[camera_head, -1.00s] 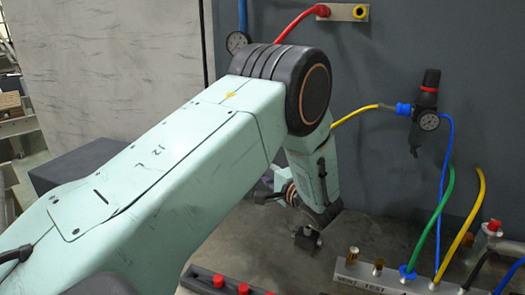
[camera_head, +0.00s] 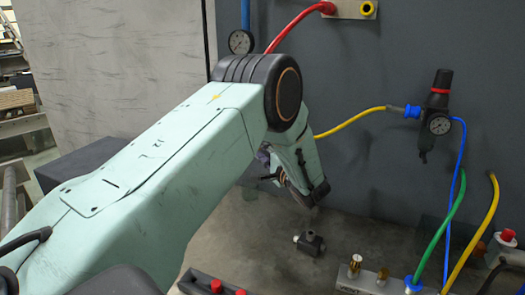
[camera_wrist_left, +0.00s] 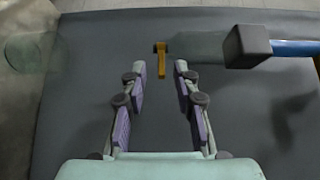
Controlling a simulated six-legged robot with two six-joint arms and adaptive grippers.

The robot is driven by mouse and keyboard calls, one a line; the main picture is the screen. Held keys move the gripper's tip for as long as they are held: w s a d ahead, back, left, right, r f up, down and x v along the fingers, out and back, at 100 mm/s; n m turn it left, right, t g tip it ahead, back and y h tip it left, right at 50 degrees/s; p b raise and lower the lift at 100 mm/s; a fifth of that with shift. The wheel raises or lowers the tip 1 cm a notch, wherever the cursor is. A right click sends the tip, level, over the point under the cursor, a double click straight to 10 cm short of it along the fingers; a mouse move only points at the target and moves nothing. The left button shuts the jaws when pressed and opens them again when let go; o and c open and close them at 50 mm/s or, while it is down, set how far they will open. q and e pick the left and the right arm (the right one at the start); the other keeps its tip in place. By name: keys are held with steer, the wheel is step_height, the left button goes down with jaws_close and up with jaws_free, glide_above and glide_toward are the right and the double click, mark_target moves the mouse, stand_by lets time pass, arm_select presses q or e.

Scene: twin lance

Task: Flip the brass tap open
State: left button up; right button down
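A small brass-yellow lever (camera_wrist_left: 159,58), which looks like the tap's handle, shows in the left wrist view. It joins a grey pipe-like body (camera_wrist_left: 197,47) that runs right to a dark block. My left gripper (camera_wrist_left: 160,68) is open and empty, one fingertip on each side of the lever's line. The lever appears just ahead of and between the tips; whether they touch it I cannot tell. In the head view my left gripper is mostly hidden behind my arm, and the tap is not visible there. My right gripper is not in view.
A dark block (camera_wrist_left: 247,46) with a blue hose (camera_wrist_left: 296,48) lies right of the lever. In the head view, a regulator (camera_head: 438,105) is on the wall. A black fitting (camera_head: 311,243) sits on the grey surface, near a manifold (camera_head: 372,282) with hoses.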

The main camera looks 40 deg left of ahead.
arm_select(q)
steer(key=shift+s+a+r, duration=0.15)
steer(key=shift+s+a, duration=0.1)
steer(key=shift+w+d, duration=0.15)
steer(key=shift+w, duration=0.1)
steer(key=c, duration=0.4)
steer(key=shift+s, duration=0.1)
jaws_close()
